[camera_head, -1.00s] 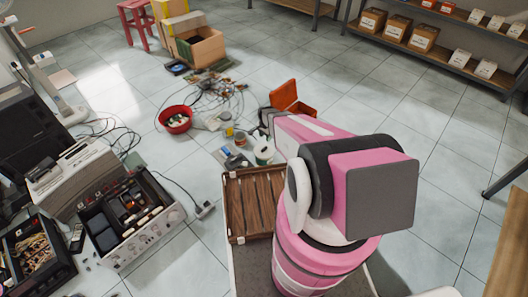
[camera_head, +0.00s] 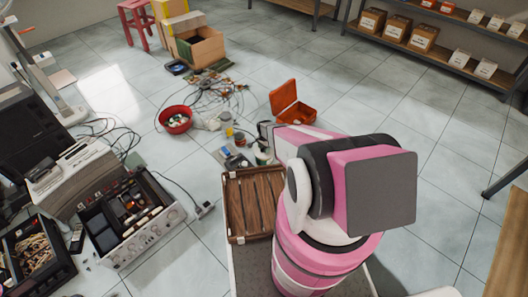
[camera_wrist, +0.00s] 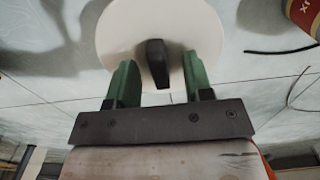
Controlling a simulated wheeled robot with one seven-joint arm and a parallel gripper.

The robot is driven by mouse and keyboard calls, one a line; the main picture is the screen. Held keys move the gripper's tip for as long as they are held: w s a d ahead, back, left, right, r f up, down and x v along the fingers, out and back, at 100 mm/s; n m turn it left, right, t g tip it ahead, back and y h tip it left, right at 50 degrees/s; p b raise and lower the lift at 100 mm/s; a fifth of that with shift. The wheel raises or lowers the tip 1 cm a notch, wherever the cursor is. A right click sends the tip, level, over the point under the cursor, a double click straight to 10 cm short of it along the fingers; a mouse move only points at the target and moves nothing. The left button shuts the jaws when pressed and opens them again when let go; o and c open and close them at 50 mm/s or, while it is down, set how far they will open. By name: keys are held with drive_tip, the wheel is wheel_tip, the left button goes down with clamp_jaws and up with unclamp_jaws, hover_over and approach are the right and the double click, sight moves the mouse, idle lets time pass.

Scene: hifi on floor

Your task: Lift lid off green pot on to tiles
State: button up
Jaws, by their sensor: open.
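The pot's round, pale lid (camera_wrist: 115,35) with a black upright handle (camera_wrist: 157,62) fills the top middle of the wrist view. My gripper (camera_wrist: 160,65) is open, with one green finger on each side of the handle and a gap on both sides. The fingers overlap the lid in the picture; I cannot tell whether they touch it. The pot body is hidden beneath the lid in the wrist view. In the head view, a small part of the green pot (camera_head: 263,158) shows beside my arm, which hides the rest and my fingertips.
Grey floor tiles (camera_head: 400,115) are clear at right. A red bowl (camera_head: 175,120), cables and small cans lie left of the pot. An open orange box (camera_head: 292,110) stands behind it. A wooden slatted tray (camera_head: 252,205) lies in front. A labelled can (camera_wrist: 305,15) is at the wrist view's upper right.

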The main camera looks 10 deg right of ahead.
clamp_jaws()
drive_tip(key=shift+r, duration=0.2)
